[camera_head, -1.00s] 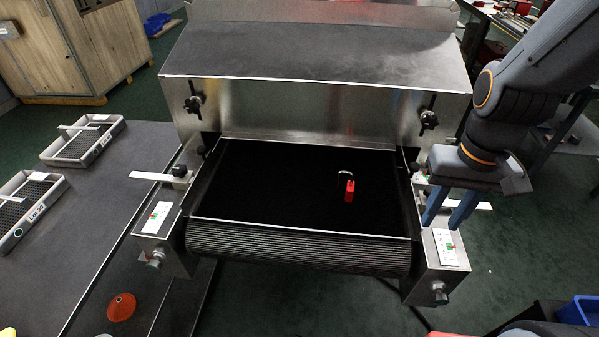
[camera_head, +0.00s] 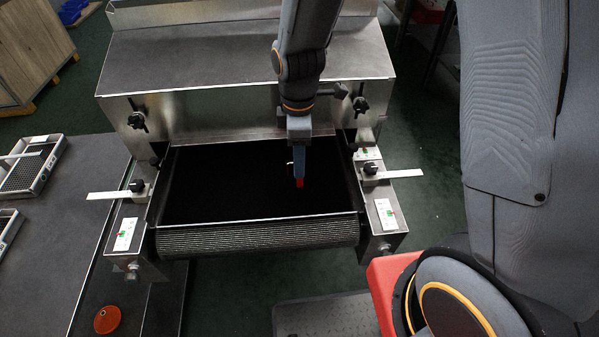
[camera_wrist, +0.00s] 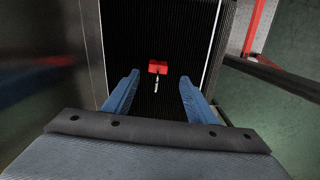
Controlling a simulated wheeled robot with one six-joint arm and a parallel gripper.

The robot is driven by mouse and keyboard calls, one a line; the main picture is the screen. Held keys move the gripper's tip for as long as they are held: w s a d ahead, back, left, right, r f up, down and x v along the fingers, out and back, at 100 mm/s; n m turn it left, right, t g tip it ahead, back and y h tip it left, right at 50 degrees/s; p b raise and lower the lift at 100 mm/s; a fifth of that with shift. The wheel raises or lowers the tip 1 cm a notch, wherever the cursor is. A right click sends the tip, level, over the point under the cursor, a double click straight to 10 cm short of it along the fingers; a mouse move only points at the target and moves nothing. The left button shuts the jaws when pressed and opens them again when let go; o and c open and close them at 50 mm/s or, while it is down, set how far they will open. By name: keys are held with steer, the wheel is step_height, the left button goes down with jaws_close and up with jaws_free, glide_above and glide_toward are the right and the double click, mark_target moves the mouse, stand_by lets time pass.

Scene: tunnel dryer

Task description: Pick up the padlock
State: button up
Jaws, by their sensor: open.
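The padlock (camera_head: 299,183) has a red body and lies on the black belt of the dryer, right of the belt's middle. In the head view my gripper (camera_head: 299,172) is over it and hides most of it. In the wrist view the red padlock (camera_wrist: 157,67) shows whole, its pale metal shackle pointing towards my gripper. My gripper (camera_wrist: 158,88) is open, its two blue fingers wide apart. The padlock is beyond the fingertips, roughly centred between them, and is not held.
The dryer's metal hood (camera_head: 240,55) stands behind the belt (camera_head: 215,185). Side plates with knobs and guide bars (camera_head: 395,174) flank it. A dark table (camera_head: 70,215) at the left carries trays (camera_head: 30,165) and an orange disc-like object (camera_head: 107,319).

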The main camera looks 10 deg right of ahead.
steer(key=shift+w+f+p, duration=0.2)
steer(key=shift+f+p, duration=0.85)
steer(key=shift+f, duration=2.6)
steer(key=c, duration=1.2)
steer(key=shift+r, duration=0.1)
